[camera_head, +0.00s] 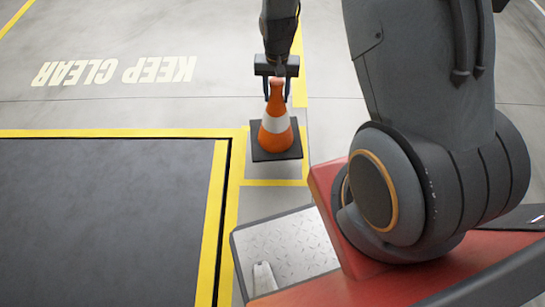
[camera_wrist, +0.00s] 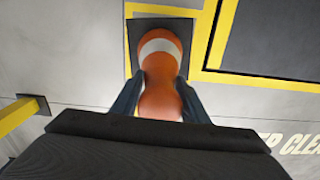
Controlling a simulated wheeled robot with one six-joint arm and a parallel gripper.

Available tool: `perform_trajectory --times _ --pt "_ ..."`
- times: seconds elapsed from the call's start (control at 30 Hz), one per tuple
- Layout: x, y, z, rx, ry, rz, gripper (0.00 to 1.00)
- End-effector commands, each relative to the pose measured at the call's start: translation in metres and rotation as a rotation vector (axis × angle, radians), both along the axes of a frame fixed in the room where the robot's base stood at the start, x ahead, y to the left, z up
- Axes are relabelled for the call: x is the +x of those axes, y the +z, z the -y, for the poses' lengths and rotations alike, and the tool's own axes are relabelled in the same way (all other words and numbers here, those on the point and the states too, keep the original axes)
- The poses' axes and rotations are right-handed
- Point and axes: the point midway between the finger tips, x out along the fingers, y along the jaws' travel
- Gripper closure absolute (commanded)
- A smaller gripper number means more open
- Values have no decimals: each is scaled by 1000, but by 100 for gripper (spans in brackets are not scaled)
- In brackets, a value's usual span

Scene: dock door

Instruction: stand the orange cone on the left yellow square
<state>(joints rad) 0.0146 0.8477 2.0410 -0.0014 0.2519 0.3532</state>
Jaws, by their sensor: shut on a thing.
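The orange cone (camera_head: 273,136) has a white band and a black square base, and it is upright. My gripper (camera_head: 277,90) is shut on its upper part from above. In the wrist view the cone (camera_wrist: 160,67) is between the two fingers of my gripper (camera_wrist: 159,103). A yellow-outlined square (camera_head: 275,183) lies under and around the base, which shows toward its far side. Its outline also shows in the wrist view (camera_wrist: 160,10). I cannot tell whether the base touches the floor. Only this one square can be made out.
A large dark panel (camera_head: 100,220) with a yellow border lies left of the square. White KEEP CLEAR lettering (camera_head: 115,70) is painted on the grey floor behind it. A yellow post (camera_wrist: 16,117) with a dark end stands at the left in the wrist view.

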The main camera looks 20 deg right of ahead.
Motion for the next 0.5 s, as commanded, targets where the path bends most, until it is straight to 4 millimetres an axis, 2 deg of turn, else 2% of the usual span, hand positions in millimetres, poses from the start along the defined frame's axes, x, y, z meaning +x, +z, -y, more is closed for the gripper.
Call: perform_trajectory --times 0.03,0.2,0.5 --pt "8 -10 0 0 -12 2 100" --pt "22 -22 1 0 -56 1 100" --pt "36 -31 3 0 -101 1 100"
